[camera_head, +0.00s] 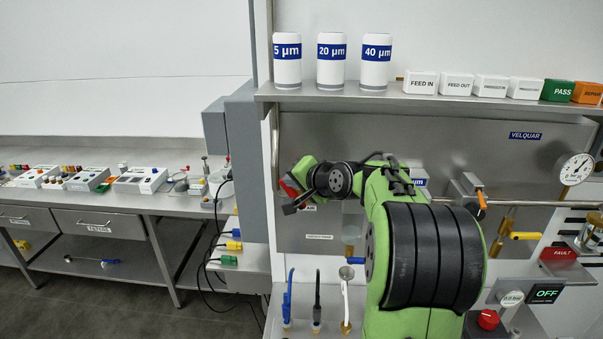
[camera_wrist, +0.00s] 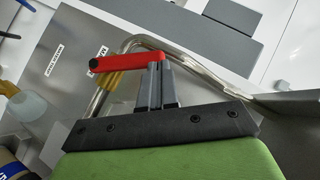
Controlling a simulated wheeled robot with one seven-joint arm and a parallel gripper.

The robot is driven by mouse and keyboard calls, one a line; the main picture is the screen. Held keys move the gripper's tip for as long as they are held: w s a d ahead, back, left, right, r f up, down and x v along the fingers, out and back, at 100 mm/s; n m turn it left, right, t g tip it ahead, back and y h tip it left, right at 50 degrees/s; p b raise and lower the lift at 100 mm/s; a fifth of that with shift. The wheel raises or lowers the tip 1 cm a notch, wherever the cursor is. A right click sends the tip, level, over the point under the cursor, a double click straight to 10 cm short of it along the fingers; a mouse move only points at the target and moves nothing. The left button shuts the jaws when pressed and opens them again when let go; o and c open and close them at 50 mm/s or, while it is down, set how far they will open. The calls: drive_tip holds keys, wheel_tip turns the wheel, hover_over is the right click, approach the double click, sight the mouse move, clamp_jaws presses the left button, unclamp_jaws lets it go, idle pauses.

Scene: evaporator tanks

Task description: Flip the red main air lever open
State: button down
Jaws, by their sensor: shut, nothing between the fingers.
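The red lever (camera_wrist: 118,62) shows in the wrist view, on a brass valve body (camera_wrist: 110,84) on a bent steel pipe. It lies crosswise to the pipe's lower run, its free end reaching right. My gripper (camera_wrist: 156,66) is shut and empty, its fingertips at the lever's right end. Whether they touch the lever I cannot tell. In the head view, a small part of the red lever (camera_head: 288,189) shows at the panel's left edge, with my dark gripper (camera_head: 294,207) beside it. My arm hides much of the panel.
A shelf (camera_head: 400,97) with several white cylinders and label blocks runs above the panel. A gauge (camera_head: 576,169) and a rod stand at right. A side bench (camera_head: 170,212) lies at left. A grey plate (camera_wrist: 290,105) is right of my gripper.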

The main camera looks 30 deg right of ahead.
drive_tip(key=w+a+f+n+g+h, duration=0.3)
drive_tip(key=a, duration=0.1)
drive_tip(key=shift+w+a+f+g+b, duration=0.15)
drive_tip(key=shift+f+g+b, duration=0.15)
drive_tip(key=shift+g+b, duration=0.1)
drive_tip(key=shift+s+d+f+b, duration=0.35)
drive_tip(key=shift+s+d+b, duration=0.05)
drive_tip(key=shift+d+b, duration=0.15)
drive_tip(key=shift+r, duration=0.1)
idle(0.3)
